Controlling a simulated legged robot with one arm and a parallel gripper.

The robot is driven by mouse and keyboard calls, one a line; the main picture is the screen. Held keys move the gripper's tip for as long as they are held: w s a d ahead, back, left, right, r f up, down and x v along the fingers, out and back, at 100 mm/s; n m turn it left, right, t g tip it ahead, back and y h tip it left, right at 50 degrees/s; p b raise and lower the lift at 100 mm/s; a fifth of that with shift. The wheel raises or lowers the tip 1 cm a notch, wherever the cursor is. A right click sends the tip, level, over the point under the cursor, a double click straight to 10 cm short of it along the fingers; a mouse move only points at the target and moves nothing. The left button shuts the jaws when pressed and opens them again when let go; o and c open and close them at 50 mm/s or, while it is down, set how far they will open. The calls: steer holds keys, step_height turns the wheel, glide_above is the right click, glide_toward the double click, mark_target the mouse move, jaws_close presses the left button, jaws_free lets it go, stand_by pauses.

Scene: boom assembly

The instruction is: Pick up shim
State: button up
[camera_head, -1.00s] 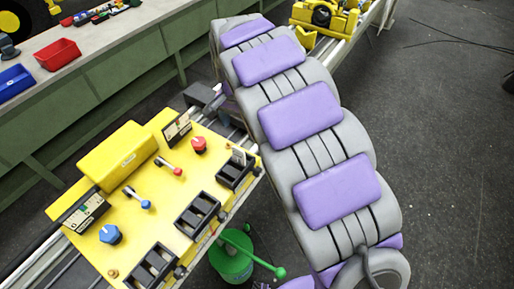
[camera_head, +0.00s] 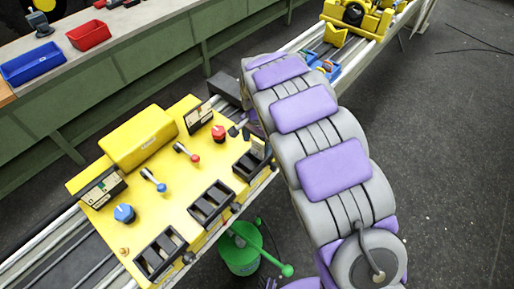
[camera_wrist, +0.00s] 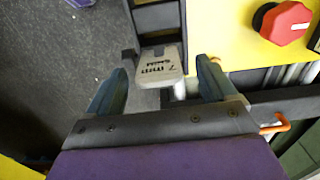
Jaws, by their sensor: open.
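My gripper (camera_wrist: 164,72) is open, with one blue-grey finger on each side of the shim and a visible gap on both sides. Whether the fingers are at the shim's height is hard to tell. In the head view, my gripper (camera_head: 239,131) is small and dark beside the rack (camera_head: 250,166) at the console's right corner.
The yellow console (camera_head: 165,185) carries a red knob (camera_head: 218,133), small levers, a blue knob (camera_head: 124,213) and other black racks (camera_head: 212,203). The red knob is close to the right of my gripper in the wrist view.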

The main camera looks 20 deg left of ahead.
mark_target(257, 150)
steer(key=shift+f+b, duration=0.35)
steer(key=shift+f, duration=2.25)
steer(key=shift+c, duration=0.3)
steer(key=c, duration=1.1)
steer(key=shift+o, duration=0.2)
steer(key=shift+r, duration=0.1)
